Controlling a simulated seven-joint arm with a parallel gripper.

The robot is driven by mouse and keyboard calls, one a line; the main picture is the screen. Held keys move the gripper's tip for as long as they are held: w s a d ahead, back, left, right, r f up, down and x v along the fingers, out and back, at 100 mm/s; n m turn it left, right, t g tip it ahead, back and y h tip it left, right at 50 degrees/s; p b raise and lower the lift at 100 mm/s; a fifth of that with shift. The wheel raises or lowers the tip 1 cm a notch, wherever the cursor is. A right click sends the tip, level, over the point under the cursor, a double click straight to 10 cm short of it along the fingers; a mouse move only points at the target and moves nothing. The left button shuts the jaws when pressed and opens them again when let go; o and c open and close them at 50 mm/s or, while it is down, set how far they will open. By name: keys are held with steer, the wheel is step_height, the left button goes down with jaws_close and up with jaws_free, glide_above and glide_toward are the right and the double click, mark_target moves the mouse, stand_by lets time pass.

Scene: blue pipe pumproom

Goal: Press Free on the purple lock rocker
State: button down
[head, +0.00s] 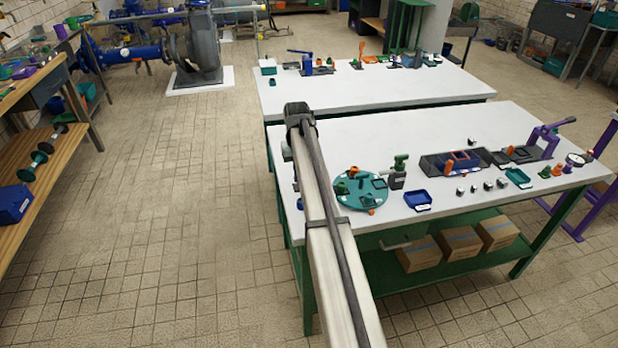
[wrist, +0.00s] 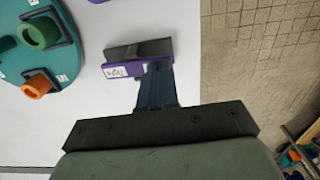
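The purple lock rocker (wrist: 123,70) is in the wrist view, at the edge of the white tabletop. A white label on its left part seems to read "Tight". A dark grey block (wrist: 140,49) adjoins its far side. My gripper (wrist: 155,66) is over the rocker's right part, its dark blue fingers together with no gap visible and nothing seen between them. The fingers hide that part of the rocker, and no "Free" label shows. I cannot tell whether the tips touch it. In the head view my arm covers this corner of the table.
A teal round plate (wrist: 15,65) lies left of the rocker, bearing a green ring (wrist: 39,33) and an orange part (wrist: 38,85). The white table (head: 442,216) carries a blue tray (head: 417,201) and several fixtures farther right. Tiled floor lies beyond the table edge.

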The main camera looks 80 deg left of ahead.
steer(key=shift+f, duration=0.7)
stand_by(0.3)
steer(key=shift+r, duration=0.15)
step_height(320, 180, up, 8)
steer(key=shift+r, duration=0.15)
stand_by(0.8)
stand_by(0.4)
